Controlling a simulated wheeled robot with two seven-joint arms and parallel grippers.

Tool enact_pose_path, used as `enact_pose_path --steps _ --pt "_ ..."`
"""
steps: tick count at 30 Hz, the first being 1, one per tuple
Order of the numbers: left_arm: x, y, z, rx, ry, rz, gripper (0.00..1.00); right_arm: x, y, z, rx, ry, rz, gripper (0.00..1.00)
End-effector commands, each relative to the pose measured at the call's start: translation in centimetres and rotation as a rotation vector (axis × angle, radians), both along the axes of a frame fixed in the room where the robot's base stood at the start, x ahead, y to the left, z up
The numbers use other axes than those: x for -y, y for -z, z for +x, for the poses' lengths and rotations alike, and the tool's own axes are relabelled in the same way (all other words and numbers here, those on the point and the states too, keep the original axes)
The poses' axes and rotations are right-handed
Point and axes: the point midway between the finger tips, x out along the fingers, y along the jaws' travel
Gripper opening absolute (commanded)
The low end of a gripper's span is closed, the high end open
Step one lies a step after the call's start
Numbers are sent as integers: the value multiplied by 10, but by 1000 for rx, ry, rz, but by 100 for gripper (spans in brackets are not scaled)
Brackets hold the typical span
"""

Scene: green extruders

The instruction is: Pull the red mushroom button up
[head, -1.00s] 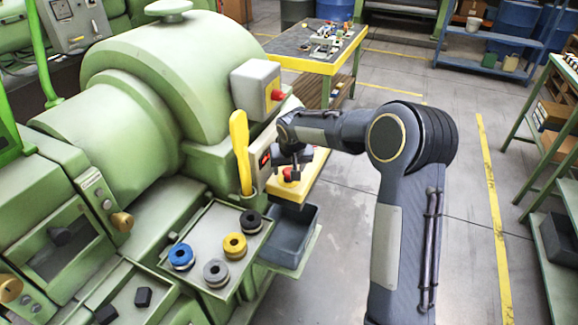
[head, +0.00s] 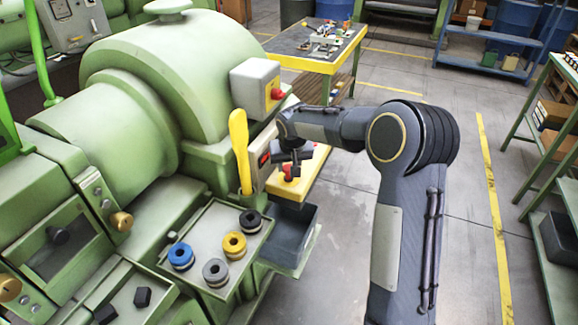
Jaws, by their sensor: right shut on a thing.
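The red mushroom button (head: 287,170) stands on a yellow box (head: 313,161) at the side of the green extruder. My right arm comes in from the right. Its gripper (head: 292,167) points down at the button from above and is shut on it. The fingers and wrist hide part of the button, so its exact height is hard to see. My left gripper is not in view.
A yellow lever (head: 240,150) stands just left of my right gripper. A grey box (head: 255,87) with another red button (head: 278,93) is above it. A tray (head: 213,223) with several coloured rings and a dark bin (head: 290,234) are below.

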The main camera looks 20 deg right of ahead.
Motion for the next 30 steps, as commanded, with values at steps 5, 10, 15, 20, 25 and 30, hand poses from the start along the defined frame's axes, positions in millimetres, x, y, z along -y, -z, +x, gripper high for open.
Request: enact_pose_path --steps 5,10,15,20,25,30 --pt "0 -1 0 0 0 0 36 0 -4 2 9 0 0 42" --pt "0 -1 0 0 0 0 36 0 -3 1 7 0 0 58" --pt "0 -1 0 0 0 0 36 0 -3 1 5 1 0 58" --pt "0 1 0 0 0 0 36 -1 -10 -1 7 0 0 58" --pt "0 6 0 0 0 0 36 -3 -36 -11 10 -1 -1 58" --pt "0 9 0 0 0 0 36 -6 -61 -22 9 -1 0 58"
